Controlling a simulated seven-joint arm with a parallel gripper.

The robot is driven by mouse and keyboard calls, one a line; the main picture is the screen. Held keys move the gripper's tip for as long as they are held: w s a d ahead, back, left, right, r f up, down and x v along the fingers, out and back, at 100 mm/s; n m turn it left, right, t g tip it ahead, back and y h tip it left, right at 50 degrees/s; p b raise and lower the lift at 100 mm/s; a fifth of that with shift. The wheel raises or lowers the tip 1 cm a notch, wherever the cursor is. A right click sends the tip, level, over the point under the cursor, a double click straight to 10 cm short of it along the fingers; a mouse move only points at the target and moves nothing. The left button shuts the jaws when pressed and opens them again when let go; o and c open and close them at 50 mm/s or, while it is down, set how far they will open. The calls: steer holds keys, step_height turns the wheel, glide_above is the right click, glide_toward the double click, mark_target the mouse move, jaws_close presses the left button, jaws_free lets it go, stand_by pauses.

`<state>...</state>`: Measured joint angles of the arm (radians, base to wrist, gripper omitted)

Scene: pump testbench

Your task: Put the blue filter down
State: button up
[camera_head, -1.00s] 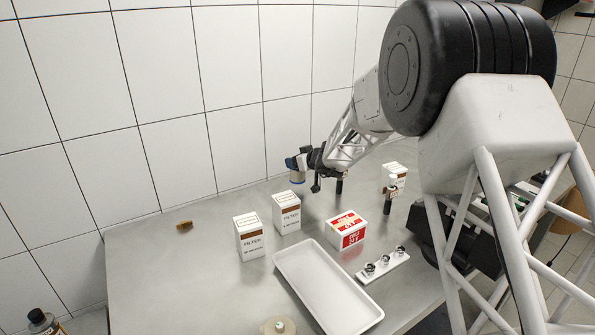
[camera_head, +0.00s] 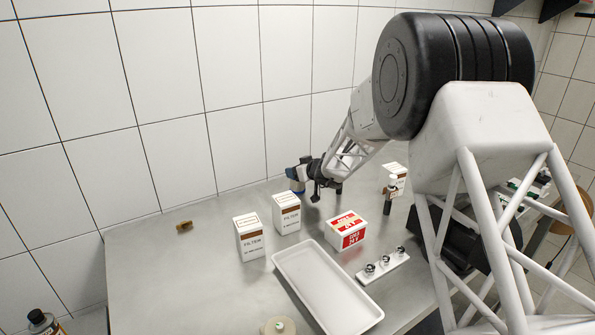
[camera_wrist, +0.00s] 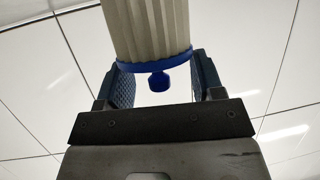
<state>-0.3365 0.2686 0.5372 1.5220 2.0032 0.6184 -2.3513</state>
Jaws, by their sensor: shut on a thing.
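The blue filter is a cream pleated cylinder (camera_wrist: 147,28) with a blue end ring and a small blue knob in the wrist view. My gripper (camera_wrist: 157,62) is shut on it, with one blue padded finger on each side near the ring. In the head view the filter (camera_head: 297,184) is small and partly hidden by my gripper (camera_head: 300,172). It looks upright, at the back of the metal table (camera_head: 180,285), behind the filter boxes. I cannot tell whether its lower end touches the table.
Two white FILTER boxes (camera_head: 249,237) (camera_head: 286,213) stand in front of my gripper. A red and white box (camera_head: 346,230), an empty white tray (camera_head: 325,288) and a holder with small metal fittings (camera_head: 383,265) lie nearer. Another box (camera_head: 395,178) stands right. The table's left side is mostly clear.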

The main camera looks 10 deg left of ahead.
steer(key=o, duration=1.2)
steer(key=shift+f, duration=0.1)
steer(key=shift+v, duration=1.05)
steer(key=v, duration=1)
